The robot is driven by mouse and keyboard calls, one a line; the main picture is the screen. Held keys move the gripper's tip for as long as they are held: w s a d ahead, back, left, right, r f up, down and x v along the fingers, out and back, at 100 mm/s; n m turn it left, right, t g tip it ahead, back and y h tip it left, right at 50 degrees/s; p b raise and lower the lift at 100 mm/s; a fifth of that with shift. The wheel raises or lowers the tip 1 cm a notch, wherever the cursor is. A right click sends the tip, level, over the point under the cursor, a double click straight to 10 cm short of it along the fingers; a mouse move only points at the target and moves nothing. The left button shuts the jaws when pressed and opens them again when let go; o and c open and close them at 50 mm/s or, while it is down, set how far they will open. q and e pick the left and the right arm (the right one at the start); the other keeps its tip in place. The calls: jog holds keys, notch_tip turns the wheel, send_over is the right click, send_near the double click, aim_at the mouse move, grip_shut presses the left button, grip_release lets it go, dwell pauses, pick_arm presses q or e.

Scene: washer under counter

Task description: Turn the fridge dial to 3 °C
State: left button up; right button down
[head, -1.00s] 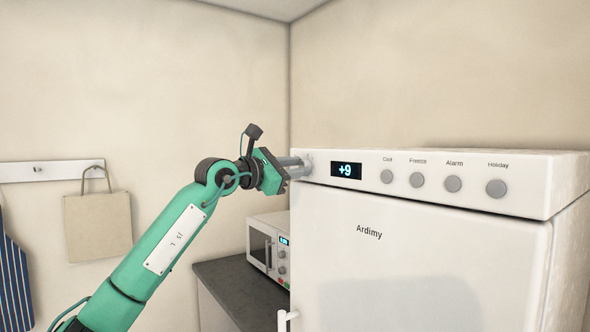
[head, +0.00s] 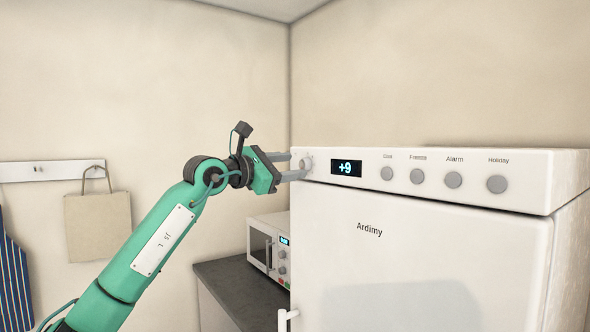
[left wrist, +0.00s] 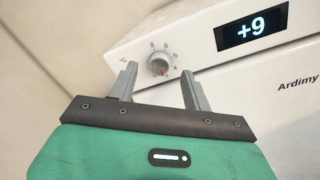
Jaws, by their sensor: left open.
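The fridge dial (head: 306,164) is a small round knob at the left end of the white fridge's top panel. In the left wrist view the dial (left wrist: 158,66) has a red mark toward its lower right, near the 4; numbers and "°C" surround it. The fridge display (head: 346,169) reads +9, as it does in the left wrist view (left wrist: 251,30). My left gripper (head: 293,165) is open, its fingers apart on either side of the dial and pointing at the panel; contact cannot be told. In the left wrist view its fingertips (left wrist: 159,73) frame the dial. My right gripper is out of view.
Several grey buttons, such as Cool (head: 387,174) and Holiday (head: 497,185), line the panel right of the display. A microwave (head: 260,247) stands on the dark counter (head: 235,284) below my left arm. A bag (head: 98,228) hangs on the left wall.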

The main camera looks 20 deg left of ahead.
pick_arm(q)
jog(key=b+v, duration=0.3)
jog(key=v, duration=0.8)
jog(key=shift+s+a, duration=0.2)
jog(key=shift+s, duration=0.05)
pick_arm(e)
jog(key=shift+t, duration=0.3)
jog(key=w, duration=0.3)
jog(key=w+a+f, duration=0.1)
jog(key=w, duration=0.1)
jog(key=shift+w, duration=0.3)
